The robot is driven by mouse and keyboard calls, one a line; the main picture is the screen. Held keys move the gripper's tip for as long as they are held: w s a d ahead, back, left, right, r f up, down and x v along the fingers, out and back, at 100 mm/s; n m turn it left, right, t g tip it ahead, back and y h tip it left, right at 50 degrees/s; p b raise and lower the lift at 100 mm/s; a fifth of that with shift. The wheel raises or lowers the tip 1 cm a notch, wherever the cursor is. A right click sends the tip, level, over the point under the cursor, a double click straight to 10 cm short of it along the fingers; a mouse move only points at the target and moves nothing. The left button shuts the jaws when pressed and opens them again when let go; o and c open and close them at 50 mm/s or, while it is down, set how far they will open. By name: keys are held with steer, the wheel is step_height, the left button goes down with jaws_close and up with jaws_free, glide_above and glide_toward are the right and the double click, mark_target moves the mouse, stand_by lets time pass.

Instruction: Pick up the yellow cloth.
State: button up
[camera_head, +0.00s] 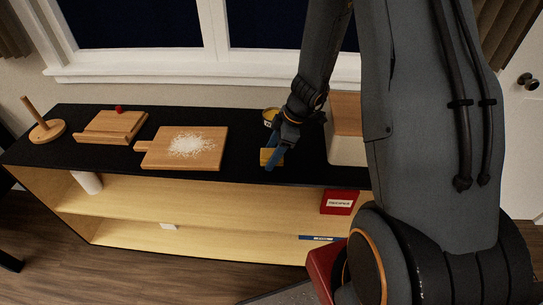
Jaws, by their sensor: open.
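A small yellow piece, seemingly the yellow cloth (264,156), lies on the black top of the shelf unit near its front edge. My gripper (272,160) points down at it from above, with its bluish fingers open. The fingers overlap the cloth in the picture and hide part of it. I cannot tell whether they touch it.
A yellow-topped tin (269,114) stands just behind my gripper. A pale wooden box (345,145) is close on the right. A board with white powder (208,157), another board (110,127) and a wooden peg stand (47,131) are left. A red box (338,202) sits below.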

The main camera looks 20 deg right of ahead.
steer(key=c, duration=1.2)
steer(key=shift+o, duration=0.2)
steer(key=shift+r+b, duration=1)
steer(key=shift+r, duration=4)
